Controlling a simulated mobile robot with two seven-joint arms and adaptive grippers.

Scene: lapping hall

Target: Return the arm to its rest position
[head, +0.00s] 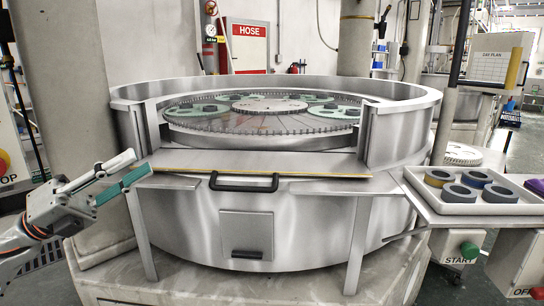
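My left gripper (140,163) reaches in from the left edge. Its two fingers point up and to the right and stand apart, with a narrow gap between them. The lower finger shows a teal face, and I see no separate object held. The fingertips are in front of the left end of the lapping machine's front ledge (325,163); contact cannot be told. My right gripper is not in view.
The round steel lapping machine (190,215) fills the middle, with a black handle (244,187) at its front. At right, a white tray (490,204) holds several dark rings. A START button box (458,246) hangs below it. A column stands behind my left arm.

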